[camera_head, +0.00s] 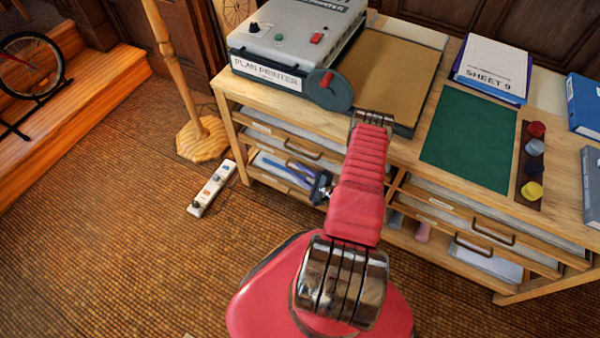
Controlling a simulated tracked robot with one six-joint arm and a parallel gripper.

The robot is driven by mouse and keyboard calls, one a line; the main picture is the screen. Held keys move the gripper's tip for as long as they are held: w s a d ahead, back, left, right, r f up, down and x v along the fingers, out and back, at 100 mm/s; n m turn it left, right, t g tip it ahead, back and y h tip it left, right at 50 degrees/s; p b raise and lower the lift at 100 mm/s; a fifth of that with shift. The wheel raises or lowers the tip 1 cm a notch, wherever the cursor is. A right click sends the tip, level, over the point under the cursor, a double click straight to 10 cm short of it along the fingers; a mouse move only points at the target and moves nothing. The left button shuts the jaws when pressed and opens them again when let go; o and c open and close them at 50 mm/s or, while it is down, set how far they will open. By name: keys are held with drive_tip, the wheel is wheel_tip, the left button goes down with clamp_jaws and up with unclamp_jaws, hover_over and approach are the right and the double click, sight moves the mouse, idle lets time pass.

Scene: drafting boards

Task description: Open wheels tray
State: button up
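The drafting bench has shallow wooden trays with dark handles and small labels, too small to read, so I cannot tell which is the wheels tray. On the right are an upper tray (462,214) and a lower tray (510,262). My gripper (320,187) is a small dark shape in front of the lower left tray, left of my red arm. My arm hides the bench's middle.
The plan printer (295,40), a green mat (468,138), the Sheet 9 binder (492,68) and coloured knobs (535,147) are on the bench top. A power strip (212,188) and a wooden stand (203,138) are on the floor to the left.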

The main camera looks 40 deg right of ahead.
clamp_jaws()
idle(0.5)
